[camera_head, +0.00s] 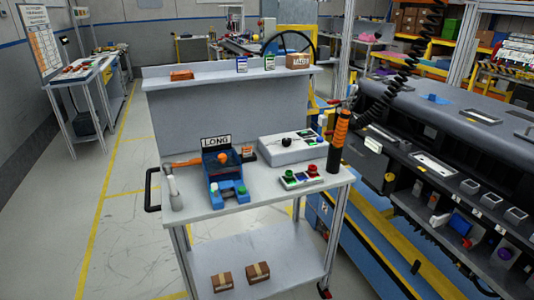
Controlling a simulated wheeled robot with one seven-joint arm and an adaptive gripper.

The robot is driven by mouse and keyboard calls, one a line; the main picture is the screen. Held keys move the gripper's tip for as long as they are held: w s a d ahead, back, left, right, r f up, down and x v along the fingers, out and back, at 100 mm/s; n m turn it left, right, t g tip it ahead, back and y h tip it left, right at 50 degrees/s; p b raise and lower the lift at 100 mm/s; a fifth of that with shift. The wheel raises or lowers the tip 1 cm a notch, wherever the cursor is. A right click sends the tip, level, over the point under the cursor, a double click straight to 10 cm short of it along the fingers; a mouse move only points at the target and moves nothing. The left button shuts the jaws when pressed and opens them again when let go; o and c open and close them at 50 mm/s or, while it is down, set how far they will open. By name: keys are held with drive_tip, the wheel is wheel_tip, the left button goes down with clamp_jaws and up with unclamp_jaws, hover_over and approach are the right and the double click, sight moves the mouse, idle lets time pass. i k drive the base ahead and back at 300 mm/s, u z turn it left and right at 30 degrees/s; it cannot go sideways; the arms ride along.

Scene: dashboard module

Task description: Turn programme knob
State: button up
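A pale grey control box (293,150) sits on the cart's worktop at the right rear. A black round knob (287,142) is on its top face; I take this as the programme knob, but its pointer direction is too small to tell. My gripper is not in the head view, so I cannot see where it is relative to the knob.
On the worktop (245,202) stand a blue fixture (225,175) with a LONG sign (215,141) behind it, and a button panel (300,178). An orange and black tool (340,135) hangs near the right edge. A dashboard (450,130) is at right.

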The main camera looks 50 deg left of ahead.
sight(286, 142)
drive_tip(key=u, duration=1.35)
